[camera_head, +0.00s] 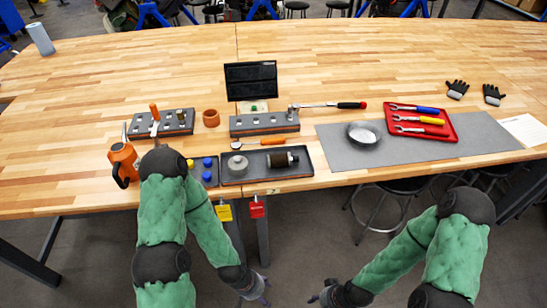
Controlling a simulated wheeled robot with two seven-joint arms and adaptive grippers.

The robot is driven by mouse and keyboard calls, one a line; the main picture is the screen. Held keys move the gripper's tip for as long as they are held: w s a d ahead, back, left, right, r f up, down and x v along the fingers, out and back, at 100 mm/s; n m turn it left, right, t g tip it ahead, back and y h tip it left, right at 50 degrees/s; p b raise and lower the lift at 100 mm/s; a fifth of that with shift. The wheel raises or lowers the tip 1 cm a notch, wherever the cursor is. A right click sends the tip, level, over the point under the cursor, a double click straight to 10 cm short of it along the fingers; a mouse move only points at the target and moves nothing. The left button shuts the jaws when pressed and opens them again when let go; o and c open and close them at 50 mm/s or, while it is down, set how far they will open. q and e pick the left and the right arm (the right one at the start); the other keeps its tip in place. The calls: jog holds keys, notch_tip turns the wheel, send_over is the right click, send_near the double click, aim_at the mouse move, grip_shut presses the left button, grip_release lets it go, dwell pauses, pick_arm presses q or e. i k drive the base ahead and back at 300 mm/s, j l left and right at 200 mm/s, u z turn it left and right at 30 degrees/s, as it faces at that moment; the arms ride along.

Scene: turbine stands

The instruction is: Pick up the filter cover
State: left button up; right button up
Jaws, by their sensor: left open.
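A dark tray (262,177) near the table's front edge holds a grey round part with a raised knob (237,165), which looks like the filter cover. A dark cylindrical part with a light end (281,159) lies beside it in the same tray. My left gripper (263,290) is open and empty, low in front of the table, below its edge and apart from the tray. My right gripper (319,297) is also low in front of the table, to the right of the left one. Its fingers are too small and dark to read.
An orange can (122,163) and blue-capped bottles (207,170) stand left of the tray. A grey stand (264,125) and an orange-handled tool (262,142) lie behind it. A grey mat (350,165) with a metal bowl (364,133) and red tray (447,133) is right.

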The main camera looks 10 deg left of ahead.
aim_at(238, 165)
jog(key=u, duration=0.75)
jog(key=i+j+z, duration=0.1)
jog(key=j+z, duration=0.35)
